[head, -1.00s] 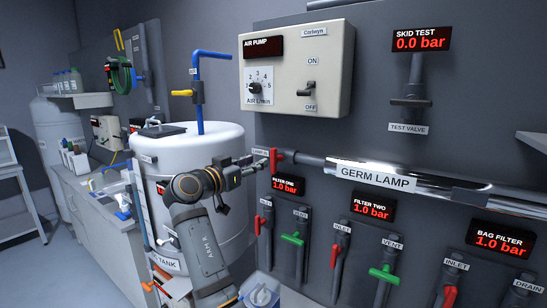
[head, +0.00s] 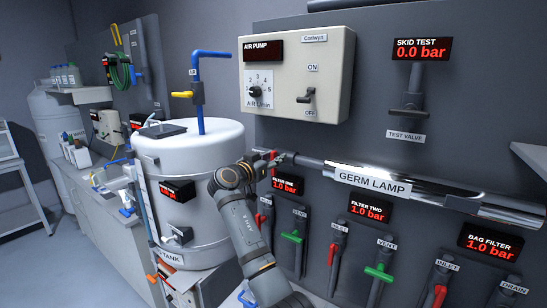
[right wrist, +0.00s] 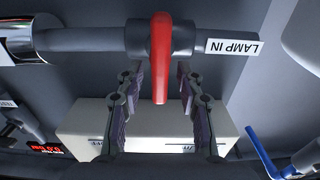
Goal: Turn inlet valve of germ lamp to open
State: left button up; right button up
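The germ lamp (head: 430,190) is a shiny horizontal tube with a printed label on the wall panel. At its left end, a red valve handle (right wrist: 160,60) sits on a grey pipe beside a "LAMP IN" label (right wrist: 234,47) in the right wrist view. My right gripper (right wrist: 160,88) is open, with one finger on each side of the red handle and a gap visible on both sides. In the head view my right gripper (head: 268,158) is at the valve and partly covers it. My left gripper is not in view.
Below are filter valves with red inlet handles (head: 335,249) and green vent handles (head: 292,236). The air pump box (head: 290,75) is above the valve. A white tank (head: 190,150) with a blue pipe (head: 200,100) stands close on the left.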

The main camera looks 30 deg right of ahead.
grip_shut()
